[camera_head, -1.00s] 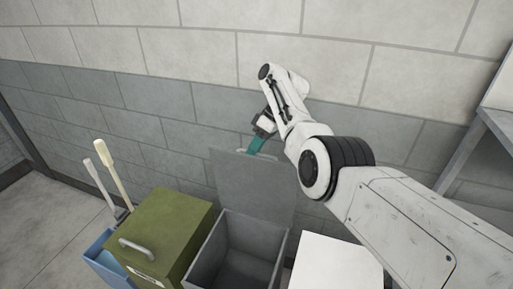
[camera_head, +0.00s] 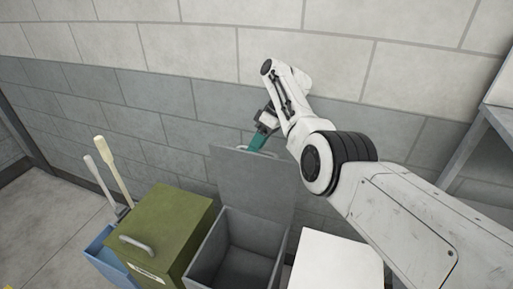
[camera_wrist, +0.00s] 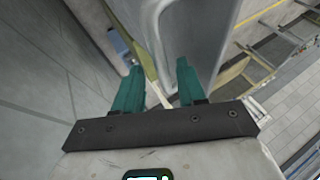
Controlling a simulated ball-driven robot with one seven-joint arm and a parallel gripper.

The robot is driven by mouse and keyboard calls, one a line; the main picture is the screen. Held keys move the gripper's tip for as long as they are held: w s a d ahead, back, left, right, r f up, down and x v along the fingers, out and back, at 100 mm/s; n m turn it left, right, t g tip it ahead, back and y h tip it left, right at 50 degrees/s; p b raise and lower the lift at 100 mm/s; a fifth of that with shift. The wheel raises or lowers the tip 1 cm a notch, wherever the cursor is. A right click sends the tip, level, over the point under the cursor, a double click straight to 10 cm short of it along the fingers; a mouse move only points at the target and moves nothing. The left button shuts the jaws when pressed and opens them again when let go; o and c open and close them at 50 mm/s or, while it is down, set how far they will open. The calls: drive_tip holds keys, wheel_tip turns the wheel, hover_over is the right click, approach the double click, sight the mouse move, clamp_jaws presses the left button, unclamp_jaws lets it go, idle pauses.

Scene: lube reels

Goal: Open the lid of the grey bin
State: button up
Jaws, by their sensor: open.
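The grey bin (camera_head: 199,262) stands on the floor against the wall with its inside showing empty. Its lid (camera_head: 250,185) is raised, standing up at the back of the bin near the wall. My gripper (camera_head: 254,145) is at the top edge of the raised lid, by the lid's handle, with its teal fingers pointing down. In the wrist view my gripper (camera_wrist: 157,80) has its two teal fingers apart with nothing held between them. The lid's handle (camera_wrist: 160,45) shows just ahead of the fingertips; I cannot tell whether they touch.
A green bin (camera_head: 172,225) with a closed lid stands left of the grey bin. A blue container (camera_head: 100,255) holding long-handled tools (camera_head: 113,168) is farther left. A white box (camera_head: 338,262) stands to the right. The block wall (camera_head: 150,110) is close behind.

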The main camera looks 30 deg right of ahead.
drive_tip(key=b+v, duration=0.3)
drive_tip(key=v, duration=0.7)
drive_tip(key=shift+d, duration=0.1)
